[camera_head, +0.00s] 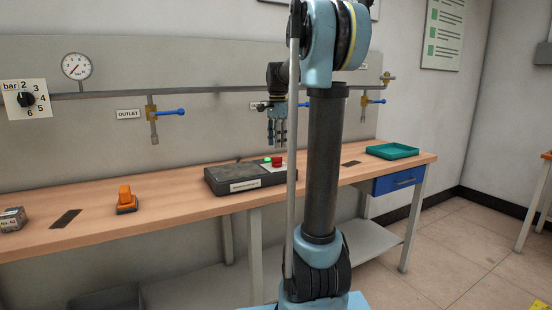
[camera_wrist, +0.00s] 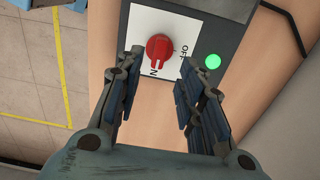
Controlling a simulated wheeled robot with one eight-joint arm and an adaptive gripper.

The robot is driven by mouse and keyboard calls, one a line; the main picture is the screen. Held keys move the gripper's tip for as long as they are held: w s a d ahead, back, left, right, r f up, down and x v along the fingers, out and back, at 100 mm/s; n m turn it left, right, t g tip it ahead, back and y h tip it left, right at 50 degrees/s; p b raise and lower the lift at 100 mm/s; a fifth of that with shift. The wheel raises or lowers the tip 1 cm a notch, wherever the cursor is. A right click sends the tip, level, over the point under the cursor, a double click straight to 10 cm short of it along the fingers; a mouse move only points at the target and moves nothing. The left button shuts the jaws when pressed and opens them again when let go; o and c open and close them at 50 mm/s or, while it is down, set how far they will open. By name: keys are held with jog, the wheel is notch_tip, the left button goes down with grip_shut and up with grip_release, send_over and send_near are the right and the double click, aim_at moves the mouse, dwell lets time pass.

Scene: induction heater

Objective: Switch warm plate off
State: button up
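The warm plate (camera_head: 228,179) is a dark grey box with a white label, on the wooden workbench. Its red knob (camera_head: 277,161) is at its right end. The knob also shows in the wrist view (camera_wrist: 159,46), on a white panel marked OFF at the right and a partly hidden word ending in N below. The knob's narrow part points down toward that N. A green light (camera_wrist: 212,61) glows beside the panel. My gripper (camera_wrist: 160,72) is open, its fingers either side of the knob's line; contact cannot be told. In the head view my gripper (camera_head: 277,132) hangs above the knob.
A teal tray (camera_head: 392,151) stands at the bench's right end. An orange object (camera_head: 126,200) and a small grey box (camera_head: 12,219) are at the left. A wall pipe (camera_head: 220,90) with blue-handled valves (camera_head: 170,112) runs behind the bench.

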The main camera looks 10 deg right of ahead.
aim_at(277, 162)
notch_tip(277, 162, down, 7)
jog(key=shift+r, duration=0.2)
dwell(0.3)
grip_shut()
jog(key=shift+a, duration=0.15)
